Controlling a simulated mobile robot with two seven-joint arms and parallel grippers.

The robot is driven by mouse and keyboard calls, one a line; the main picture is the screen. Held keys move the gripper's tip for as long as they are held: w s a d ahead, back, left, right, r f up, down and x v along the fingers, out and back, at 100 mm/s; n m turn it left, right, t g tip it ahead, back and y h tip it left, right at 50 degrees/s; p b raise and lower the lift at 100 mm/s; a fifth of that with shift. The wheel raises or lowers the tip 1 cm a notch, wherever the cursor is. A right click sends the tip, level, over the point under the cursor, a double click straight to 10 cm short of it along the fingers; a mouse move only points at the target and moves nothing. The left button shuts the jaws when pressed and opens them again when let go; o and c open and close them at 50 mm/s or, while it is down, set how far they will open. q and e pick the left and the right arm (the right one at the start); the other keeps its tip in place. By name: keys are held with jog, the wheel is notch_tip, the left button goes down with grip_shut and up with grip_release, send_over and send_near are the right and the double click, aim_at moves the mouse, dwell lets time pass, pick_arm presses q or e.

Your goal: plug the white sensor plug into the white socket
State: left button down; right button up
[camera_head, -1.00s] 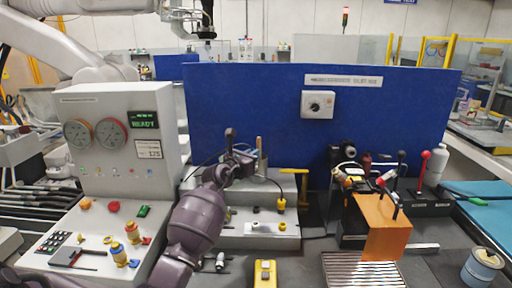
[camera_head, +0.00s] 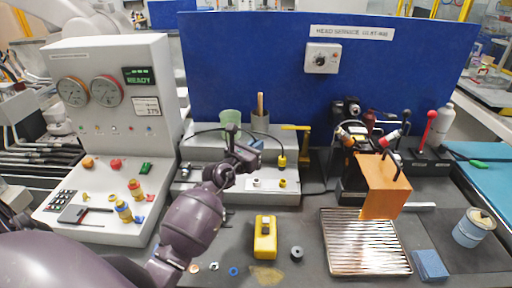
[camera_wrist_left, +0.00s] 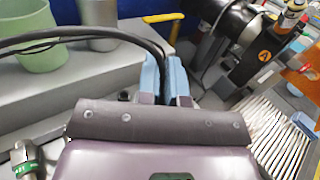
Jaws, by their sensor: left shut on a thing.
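The white socket (camera_head: 257,183) sits on the low grey fixture (camera_head: 225,197), left of a yellow socket (camera_head: 282,184). My left gripper (camera_head: 256,148) is just above and behind the white socket in the head view. Its blue fingers (camera_wrist_left: 166,78) are shut in the left wrist view, and a black cable (camera_wrist_left: 110,32) runs to them. The white sensor plug itself is hidden by the fingers and wrist, so its angle and its gap to the socket cannot be told. My right gripper is not in view.
A yellow plug (camera_head: 282,161) stands behind the yellow socket. A green cup (camera_head: 230,118) and a grey cup (camera_head: 261,121) stand on the ledge behind. A yellow box (camera_head: 265,238) lies in front.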

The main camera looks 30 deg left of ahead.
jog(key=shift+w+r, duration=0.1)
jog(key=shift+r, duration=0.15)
pick_arm(q)
jog(key=shift+p, duration=0.4)
notch_tip(320, 180, down, 2)
jog(key=shift+f+b, duration=0.15)
jog(key=shift+b, duration=0.85)
jog(key=shift+f+b, duration=1.15)
jog(key=shift+f, duration=0.65)
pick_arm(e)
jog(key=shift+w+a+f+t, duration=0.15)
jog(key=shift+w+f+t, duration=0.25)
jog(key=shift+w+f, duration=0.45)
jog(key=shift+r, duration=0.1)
